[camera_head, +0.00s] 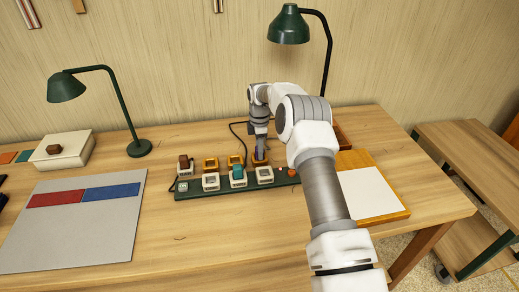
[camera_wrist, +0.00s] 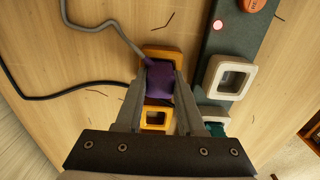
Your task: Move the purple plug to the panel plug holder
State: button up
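The purple plug (camera_wrist: 160,84) is between my gripper's fingers at an orange holder (camera_wrist: 161,53) on the table, with a grey cord running from it. My gripper (camera_wrist: 163,76) has a finger against each side of the plug, with no gap showing. In the head view, my gripper (camera_head: 259,150) points down over the plug, which is mostly hidden. The dark green panel (camera_head: 200,192) lies in front of the orange holders. It carries white square holders; the right one (camera_wrist: 230,77) is empty, beside the plug. A teal plug (camera_head: 238,173) sits in the middle one.
Two more orange holders (camera_head: 211,163) and a brown plug (camera_head: 184,160) are left of my gripper. A red light (camera_wrist: 219,24) and an orange button (camera_wrist: 251,5) are on the panel. A black cord (camera_wrist: 40,98) crosses the table. A green lamp (camera_head: 68,87) stands left.

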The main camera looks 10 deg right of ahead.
jog(key=o, duration=0.5)
jog(key=shift+r, duration=0.15)
notch_tip(320, 180, up, 17)
jog(key=shift+r+p, duration=0.1)
jog(key=shift+p, duration=0.9)
